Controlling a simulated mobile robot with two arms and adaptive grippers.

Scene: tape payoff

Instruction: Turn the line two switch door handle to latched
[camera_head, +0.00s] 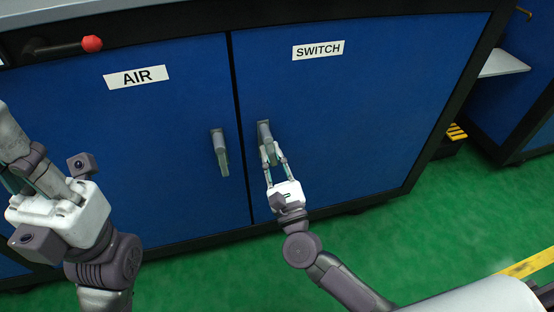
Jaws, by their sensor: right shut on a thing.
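The switch door (345,100) is blue, with a white SWITCH label (318,50) near its top. Its grey handle (264,131) is near the door's left edge; the upper part shows and the lower part is hidden behind my fingers. My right gripper (271,153) is in front of the switch door, shut on this handle. My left gripper (14,180) is at the left edge of the view, away from both handles. Its fingers are partly cut off and hidden, so their opening cannot be told.
The air door (150,130) stands to the left, with its own grey handle (220,152) close beside the switch handle. A lever with a red knob (92,44) is at the upper left. Green floor (420,225) lies in front, with a yellow line (527,264) at the right.

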